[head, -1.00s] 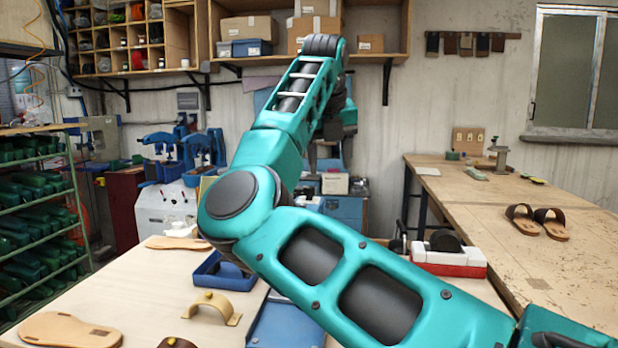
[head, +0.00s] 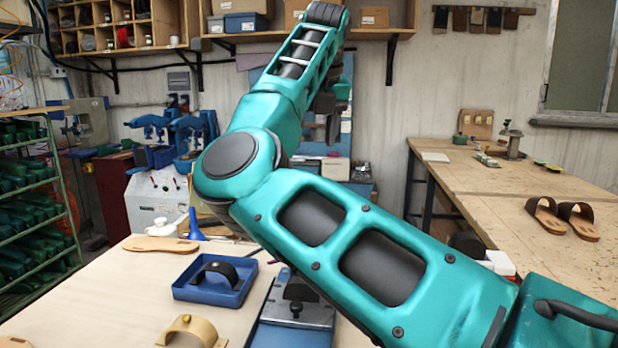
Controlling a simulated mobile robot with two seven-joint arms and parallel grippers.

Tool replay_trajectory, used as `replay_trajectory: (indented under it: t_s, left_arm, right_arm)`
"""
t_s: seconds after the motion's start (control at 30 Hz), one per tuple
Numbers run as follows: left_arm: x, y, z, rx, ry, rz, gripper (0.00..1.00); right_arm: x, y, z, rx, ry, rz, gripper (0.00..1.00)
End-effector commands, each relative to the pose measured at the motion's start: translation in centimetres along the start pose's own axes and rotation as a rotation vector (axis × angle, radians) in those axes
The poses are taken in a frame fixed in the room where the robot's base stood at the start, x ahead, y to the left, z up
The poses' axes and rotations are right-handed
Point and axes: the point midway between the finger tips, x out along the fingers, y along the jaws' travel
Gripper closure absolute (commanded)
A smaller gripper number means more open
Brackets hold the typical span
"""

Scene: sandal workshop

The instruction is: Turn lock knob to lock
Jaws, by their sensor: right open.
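I cannot make out a lock knob for certain in the head view. A blue fixture with a metal plate (head: 306,314) and a dark part on top lies at the front of the near table, partly hidden by my right arm. My right gripper (head: 328,128) is raised at the end of the teal arm, in front of the back wall. It is small and partly covered by the arm, open, and touches nothing that I can see. My left gripper is out of view.
A blue tray (head: 184,292) holding a black curved strap stands on the near table. A tan strap piece (head: 190,332) and a sole (head: 160,244) lie nearby. Blue presses (head: 165,135) stand behind. Sandals (head: 562,217) lie on the right bench (head: 490,215). A green rack (head: 40,200) stands left.

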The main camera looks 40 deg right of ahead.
Motion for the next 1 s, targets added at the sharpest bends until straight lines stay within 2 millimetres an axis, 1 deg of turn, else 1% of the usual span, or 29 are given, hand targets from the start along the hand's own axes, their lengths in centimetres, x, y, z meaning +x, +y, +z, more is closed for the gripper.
replay_trajectory:
  t_s: [0.03, 0.3, 0.4, 0.5, 0.6, 0.7, 0.97, 1.0]
  left_arm:
    - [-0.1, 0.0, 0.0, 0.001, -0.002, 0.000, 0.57]
    - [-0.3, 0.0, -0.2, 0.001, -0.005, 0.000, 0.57]
    - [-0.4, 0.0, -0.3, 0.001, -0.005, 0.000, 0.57]
    - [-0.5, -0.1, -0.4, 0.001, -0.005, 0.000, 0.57]
    - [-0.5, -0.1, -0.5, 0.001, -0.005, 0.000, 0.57]
    - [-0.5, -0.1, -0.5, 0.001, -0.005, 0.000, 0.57]
    - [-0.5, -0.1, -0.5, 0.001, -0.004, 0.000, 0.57]
    - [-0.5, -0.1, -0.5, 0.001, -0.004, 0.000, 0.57]
  right_arm:
    - [1.1, 0.0, -0.1, 0.001, 0.005, -0.001, 0.42]
    - [6.7, -0.1, -0.1, 0.001, 0.004, -0.003, 0.42]
    - [8.4, -0.1, -0.1, 0.002, 0.003, -0.002, 0.42]
    - [9.7, -0.1, 0.0, 0.001, 0.001, -0.002, 0.42]
    - [10.6, -0.1, 0.0, 0.001, 0.002, -0.002, 0.42]
    - [11.0, -0.1, 0.0, 0.001, 0.000, -0.001, 0.42]
    - [11.1, -0.1, 0.0, 0.001, 0.000, -0.001, 0.42]
    - [11.1, -0.1, 0.0, 0.001, 0.000, -0.001, 0.45]
